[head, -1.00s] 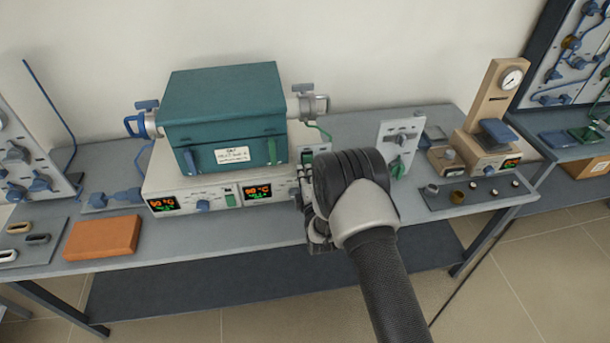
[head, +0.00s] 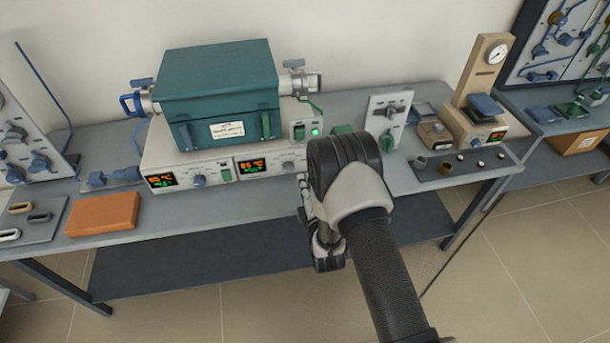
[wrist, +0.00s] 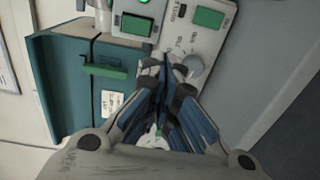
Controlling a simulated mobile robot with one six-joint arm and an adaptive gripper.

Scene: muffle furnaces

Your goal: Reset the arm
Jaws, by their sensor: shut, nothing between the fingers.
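My gripper shows in the wrist view (wrist: 166,68) with its blue-lined fingers closed together and nothing between them. In that view it is in front of the furnace's control panel; I cannot tell the exact gap. In the head view my arm comes up from the bottom right, and its wrist largely hides the fingers. The teal muffle furnace (head: 218,85) sits on its pale control base (head: 215,183) with its lid down. A green lamp (head: 315,132) glows on a switch box at its right, and it also shows in the wrist view (wrist: 144,2).
The grey bench (head: 150,228) carries an orange block (head: 102,213) at left. To the right stand a white switch panel (head: 388,115), a gauge press (head: 478,90) and a dark tray (head: 465,165) with small rings. Floor space in front of the bench is open.

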